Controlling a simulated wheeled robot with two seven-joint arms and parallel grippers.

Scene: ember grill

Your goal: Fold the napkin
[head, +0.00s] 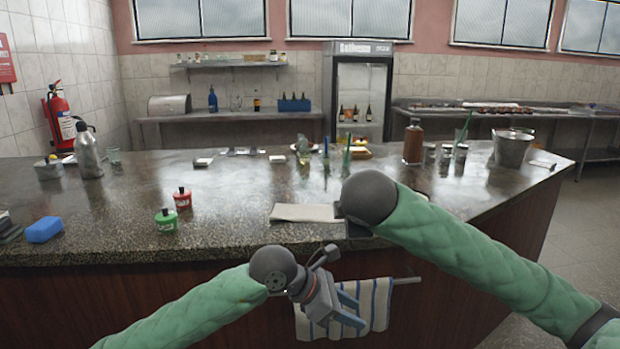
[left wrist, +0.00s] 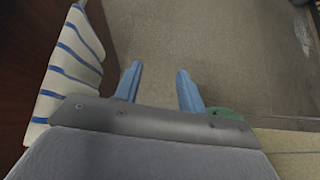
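A flat off-white cloth, which looks like the napkin (head: 303,212), lies near the front edge of the counter. Its right end meets the dark joint of my right arm in the picture, and part of it may be hidden there. My left gripper (head: 352,309) is below the counter edge, in front of the striped towel, with its blue fingers apart and empty. In the left wrist view the open left gripper (left wrist: 158,84) has bare floor between its fingers. My right gripper's fingers are hidden behind its own arm.
A blue-and-white striped towel (head: 376,300) hangs on a rail at the counter (head: 235,225) front; it also shows in the left wrist view (left wrist: 75,60). The counter just left of the napkin is clear.

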